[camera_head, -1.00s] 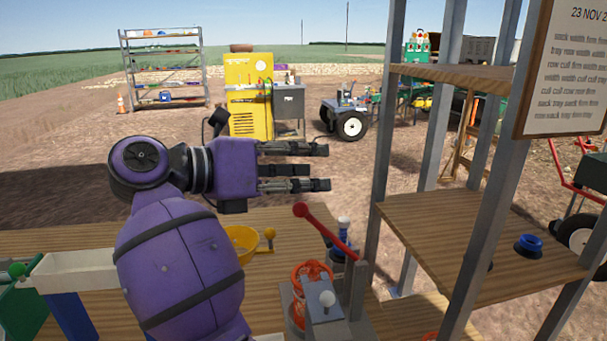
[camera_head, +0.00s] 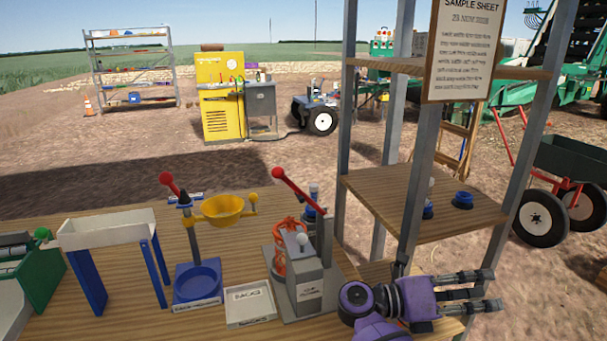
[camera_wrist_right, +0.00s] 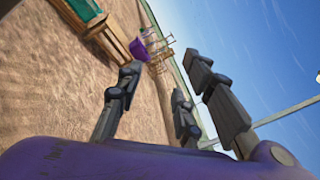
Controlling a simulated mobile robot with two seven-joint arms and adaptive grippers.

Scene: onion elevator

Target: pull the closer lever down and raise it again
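The grey clip closer (camera_head: 308,290) stands on the wooden table, with an orange net-like item (camera_head: 279,262) at its left side. Its red lever (camera_head: 300,192) is raised and slants up to the left, ending in a red ball. My right gripper (camera_head: 490,292) is right of the closer and apart from the lever, pointing right. Its fingers are spread and empty; they also show apart in the right wrist view (camera_wrist_right: 160,95). The closer and lever cannot be made out in the wrist view. My left gripper is not in view.
A blue stand (camera_head: 198,285) with a yellow funnel (camera_head: 222,209) and another red-knobbed lever (camera_head: 172,186) is left of the closer. A white tray (camera_head: 250,305) lies between them. A metal-post shelf (camera_head: 420,215) rises behind my right gripper. A white trough (camera_head: 108,229) stands at left.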

